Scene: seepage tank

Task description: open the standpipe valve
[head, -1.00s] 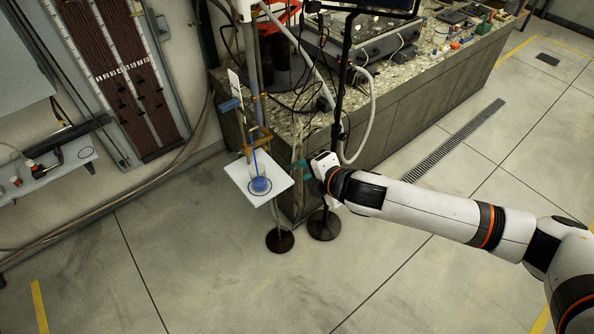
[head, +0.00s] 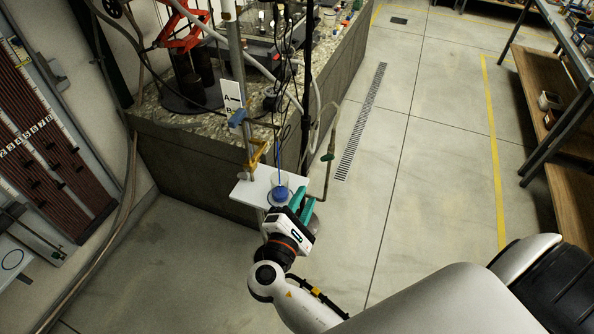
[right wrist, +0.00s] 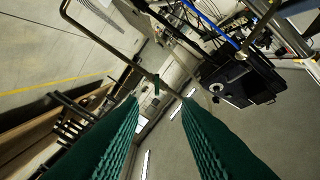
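My right gripper (head: 303,196) is in front of the standpipe stand, at the right edge of a small white shelf (head: 248,193). Its teal fingers are apart with nothing between them, as the right wrist view shows (right wrist: 160,102). A blue lever (head: 238,117) sits on the upright pipe, above a yellow-brown clamp (head: 256,153) and beside a white A/B label (head: 232,96). A thin bent pipe to the right carries a green piece (head: 326,157); a green piece on a pipe also shows beyond the fingertips in the wrist view (right wrist: 157,84). Which part is the valve handle is unclear. My left gripper is out of view.
A beaker with blue liquid (head: 279,192) stands on the shelf, near my right gripper. Cables and hoses hang behind it. A stone-topped bench (head: 190,165) is behind. Open floor (head: 420,190) lies to the right, with a rack (head: 560,130) at the far right.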

